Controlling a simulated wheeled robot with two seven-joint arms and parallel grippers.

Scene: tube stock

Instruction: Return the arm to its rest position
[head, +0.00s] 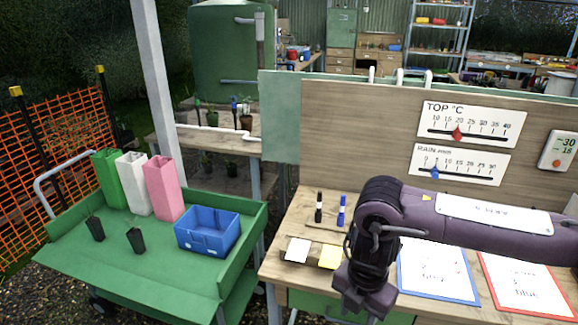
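One purple-grey arm of mine comes in from the right, over the wooden bench (300,215). Its wrist bends down, and my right gripper (363,303) is at the lower end, above the bench's front edge. Its fingers are dark and cannot be made out, and I see nothing clearly held in it. My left gripper is out of view.
The bench holds a black and a blue marker (341,211), a yellow pad (330,257), a blue-framed sheet (437,270) and a red-framed sheet (525,285). A gauge board (340,120) stands behind. Left is a green cart (130,265) with tubes (163,189), pots and a blue bin (208,232).

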